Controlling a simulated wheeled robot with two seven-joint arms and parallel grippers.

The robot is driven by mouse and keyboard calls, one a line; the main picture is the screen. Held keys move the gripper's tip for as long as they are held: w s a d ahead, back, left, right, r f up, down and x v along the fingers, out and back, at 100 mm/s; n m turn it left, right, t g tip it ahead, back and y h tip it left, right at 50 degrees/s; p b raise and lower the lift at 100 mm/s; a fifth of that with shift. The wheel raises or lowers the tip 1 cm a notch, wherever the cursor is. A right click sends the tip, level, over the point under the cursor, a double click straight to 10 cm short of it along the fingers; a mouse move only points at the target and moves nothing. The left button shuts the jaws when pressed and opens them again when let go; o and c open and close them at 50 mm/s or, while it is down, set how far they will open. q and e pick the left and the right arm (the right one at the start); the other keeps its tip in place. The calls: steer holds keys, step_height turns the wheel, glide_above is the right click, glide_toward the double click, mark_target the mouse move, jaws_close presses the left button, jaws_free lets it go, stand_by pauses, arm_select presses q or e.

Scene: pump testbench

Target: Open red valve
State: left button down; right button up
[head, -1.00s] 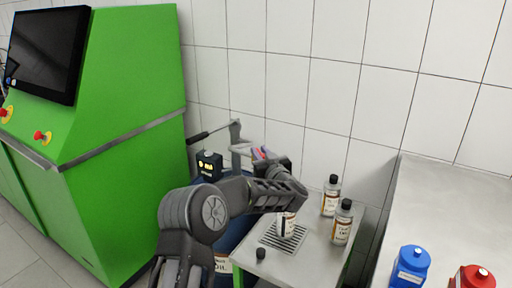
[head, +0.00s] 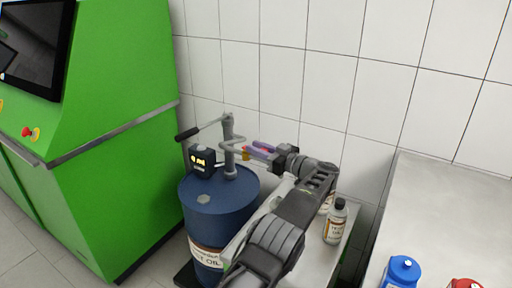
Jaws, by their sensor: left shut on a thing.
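The red valve (head: 246,154) is a small red-orange part beside the grey hand pump (head: 229,155), on the outlet pipe above the blue oil drum (head: 212,208). My left gripper (head: 256,150) reaches in from the right, with its purplish fingers level with the valve. The fingers are shut on the valve's handle. The fingers and the gripper body hide much of the handle, so I cannot tell its exact turn. My right gripper is out of view.
A black box with yellow display (head: 202,161) sits by the pump. A small grey table with an oil bottle (head: 335,222) stands right of the drum, partly behind my arm. A green cabinet (head: 120,130) stands left. A blue bottle (head: 401,272) and a red one (head: 465,284) are at the lower right.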

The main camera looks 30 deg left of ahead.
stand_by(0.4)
arm_select(q)
steer(key=c, duration=1.4)
jaws_free()
steer(key=shift+a, duration=0.1)
steer(key=shift+o, duration=0.2)
steer(key=s+d, duration=0.1)
steer(key=d, duration=0.6)
steer(key=shift+d+b, duration=0.35)
steer(key=shift+d, duration=0.05)
steer(key=shift+s, duration=0.1)
steer(key=shift+c, duration=0.5)
